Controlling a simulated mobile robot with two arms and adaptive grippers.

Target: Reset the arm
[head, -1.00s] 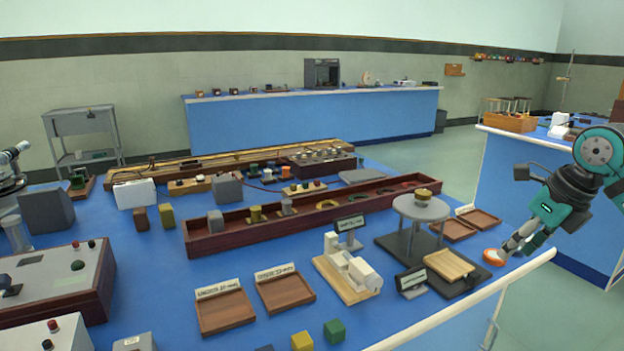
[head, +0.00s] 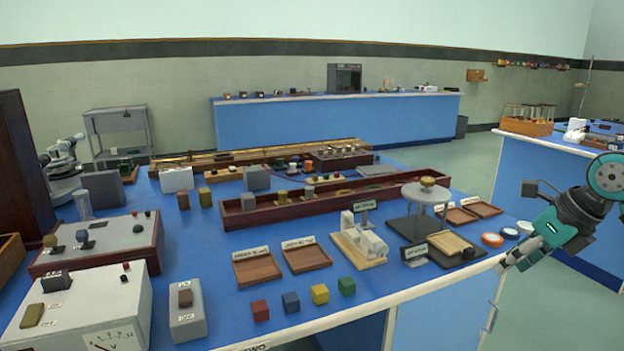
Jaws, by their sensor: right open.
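My right arm comes in from the right edge, and its teal and dark gripper (head: 508,263) hangs at the right front edge of the blue bench (head: 215,265). The right gripper is open, with nothing seen between its fingers. An orange-rimmed disc (head: 492,240) lies flat on the bench corner, just up and left of the gripper, apart from it in the picture. Two pale discs (head: 510,233) (head: 525,227) lie in a row beyond it, partly close to my arm. My left gripper is not in view.
A round-topped grey stand (head: 425,193) and a wooden block on a dark plate (head: 450,243) stand left of the discs. Small coloured cubes (head: 320,294) line the front edge. Another blue bench (head: 540,175) stands behind my right arm. Floor at the lower right is free.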

